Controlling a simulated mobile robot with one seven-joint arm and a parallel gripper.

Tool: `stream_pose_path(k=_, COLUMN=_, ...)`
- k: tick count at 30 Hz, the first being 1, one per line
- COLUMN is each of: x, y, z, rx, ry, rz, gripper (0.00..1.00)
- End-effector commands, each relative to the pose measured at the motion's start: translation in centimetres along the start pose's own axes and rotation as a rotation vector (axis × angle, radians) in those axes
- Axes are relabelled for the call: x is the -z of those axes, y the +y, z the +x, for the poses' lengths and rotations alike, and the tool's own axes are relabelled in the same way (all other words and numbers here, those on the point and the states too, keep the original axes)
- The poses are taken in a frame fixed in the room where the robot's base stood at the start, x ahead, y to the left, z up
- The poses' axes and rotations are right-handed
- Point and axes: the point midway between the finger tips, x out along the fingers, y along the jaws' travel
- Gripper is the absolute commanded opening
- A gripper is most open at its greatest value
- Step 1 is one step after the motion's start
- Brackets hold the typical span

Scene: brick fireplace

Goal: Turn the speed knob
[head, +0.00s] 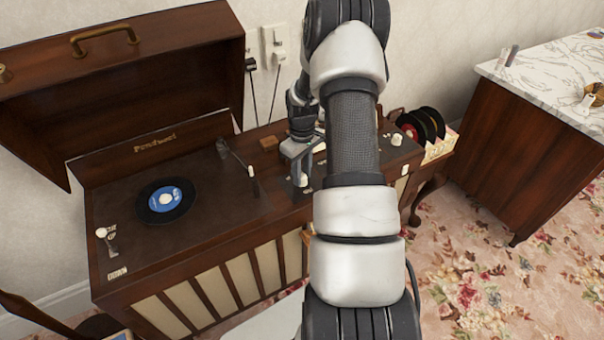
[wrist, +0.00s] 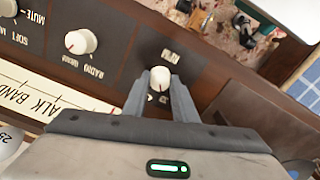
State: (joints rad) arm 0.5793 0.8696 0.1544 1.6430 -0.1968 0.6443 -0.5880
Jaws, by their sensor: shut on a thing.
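The speed knob (wrist: 160,76) is a small white knob with a red mark, on a dark panel with an RPM-like label beside it in the wrist view. My gripper (wrist: 160,88) has one finger on each side of it and is shut on it. In the head view, my gripper (head: 301,178) reaches down to the top of the brown wooden record player console (head: 190,262), right of the turntable. My arm hides part of the console there.
Another white knob (wrist: 81,42), labelled RADIO, sits beside the gripped one. In the head view, a blue-labelled record (head: 165,199) lies on the turntable, with the tonearm (head: 238,165) close by. The open lid (head: 120,75) rises behind. A marble-topped cabinet (head: 545,85) stands right.

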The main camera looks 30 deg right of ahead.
Motion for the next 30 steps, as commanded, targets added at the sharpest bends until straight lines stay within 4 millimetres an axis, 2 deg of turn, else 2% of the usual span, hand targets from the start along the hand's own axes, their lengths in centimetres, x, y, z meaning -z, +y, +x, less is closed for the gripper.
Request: stream_pose_path(k=30, x=0.05, y=-0.04, z=-0.04, rx=-0.001, ry=0.0, rz=0.959, gripper=0.03)
